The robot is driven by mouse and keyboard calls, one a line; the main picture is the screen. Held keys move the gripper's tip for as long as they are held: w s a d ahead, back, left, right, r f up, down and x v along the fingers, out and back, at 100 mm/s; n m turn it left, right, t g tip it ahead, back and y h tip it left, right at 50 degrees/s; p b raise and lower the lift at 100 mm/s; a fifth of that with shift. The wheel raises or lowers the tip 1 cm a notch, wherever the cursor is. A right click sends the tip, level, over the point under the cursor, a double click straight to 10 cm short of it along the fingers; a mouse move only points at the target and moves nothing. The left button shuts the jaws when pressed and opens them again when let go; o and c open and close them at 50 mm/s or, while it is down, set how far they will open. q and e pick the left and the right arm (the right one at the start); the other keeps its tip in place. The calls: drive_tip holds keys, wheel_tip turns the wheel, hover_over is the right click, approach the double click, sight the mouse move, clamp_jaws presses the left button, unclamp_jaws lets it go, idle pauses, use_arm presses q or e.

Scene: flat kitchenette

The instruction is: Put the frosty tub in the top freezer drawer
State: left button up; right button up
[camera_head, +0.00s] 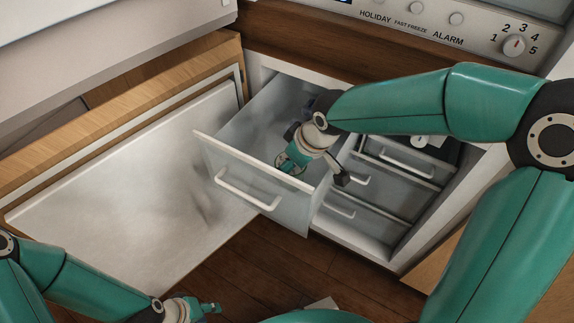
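A pale freezer drawer (222,158) with a white bar handle is pulled out at centre. My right gripper (314,172) is over the right side of this drawer, pointing down; its fingers look spread apart. A small round teal and brownish shape shows by its fingers, and I cannot tell whether it is part of the gripper or a thing. I cannot make out the frosty tub for certain. My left gripper (208,308) is low at the bottom edge, away from the drawer and partly cut off; its finger opening is unclear.
The freezer door (120,185) stands open at left. More drawers with handles (408,163) sit right of and below the open one. A control panel (440,25) runs above. A small pale thing (322,304) shows at the bottom edge. The wooden floor (250,265) is clear in front.

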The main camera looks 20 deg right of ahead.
drive_tip(key=shift+f, duration=0.1)
drive_tip(key=o, duration=1.4)
drive_tip(key=shift+s+r, duration=0.1)
drive_tip(key=shift+r, duration=0.55)
drive_tip(key=p+v, duration=0.3)
drive_tip(key=v, duration=0.8)
drive_tip(key=shift+s, duration=0.1)
